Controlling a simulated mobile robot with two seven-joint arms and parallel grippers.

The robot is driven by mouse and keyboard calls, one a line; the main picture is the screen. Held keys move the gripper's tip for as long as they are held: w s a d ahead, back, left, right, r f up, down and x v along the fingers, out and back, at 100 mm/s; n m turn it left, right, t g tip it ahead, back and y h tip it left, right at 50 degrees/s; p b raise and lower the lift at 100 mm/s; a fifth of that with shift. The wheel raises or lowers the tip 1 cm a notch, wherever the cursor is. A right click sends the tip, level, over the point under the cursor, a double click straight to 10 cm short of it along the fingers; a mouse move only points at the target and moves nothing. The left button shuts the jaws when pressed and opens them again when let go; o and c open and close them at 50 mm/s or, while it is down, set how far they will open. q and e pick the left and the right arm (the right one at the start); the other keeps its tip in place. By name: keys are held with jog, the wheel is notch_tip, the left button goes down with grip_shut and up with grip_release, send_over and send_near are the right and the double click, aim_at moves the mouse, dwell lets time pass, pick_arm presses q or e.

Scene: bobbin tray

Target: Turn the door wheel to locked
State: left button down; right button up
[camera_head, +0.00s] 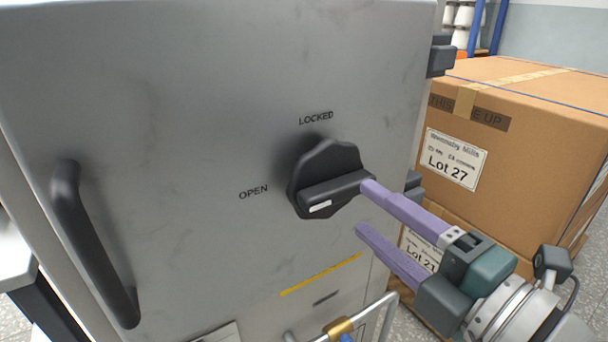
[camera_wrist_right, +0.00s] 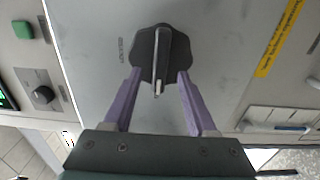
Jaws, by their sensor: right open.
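The door wheel (camera_head: 325,165) is a dark knob with a raised grip bar on the grey door (camera_head: 180,120). The bar's white-marked end points left, toward the word OPEN (camera_head: 253,192). The word LOCKED (camera_head: 316,118) is printed above the wheel. My right gripper (camera_head: 366,207) is open, with its purple fingers at the wheel's right and lower right. In the right wrist view the fingertips (camera_wrist_right: 160,73) lie either side of the wheel (camera_wrist_right: 152,42) and its bar; I cannot tell whether they touch. My left gripper is not in view.
A black door handle (camera_head: 92,240) stands out at the left. A cardboard box (camera_head: 530,140) marked Lot 27 stands at the right, beside my right gripper. A metal rail (camera_head: 378,305) and a yellow strip (camera_head: 320,275) are below the wheel.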

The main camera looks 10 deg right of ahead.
aim_at(346, 196)
jog(key=shift+b+x, duration=0.3)
jog(key=shift+x, duration=1.85)
jog(key=shift+c, duration=0.4)
grip_shut()
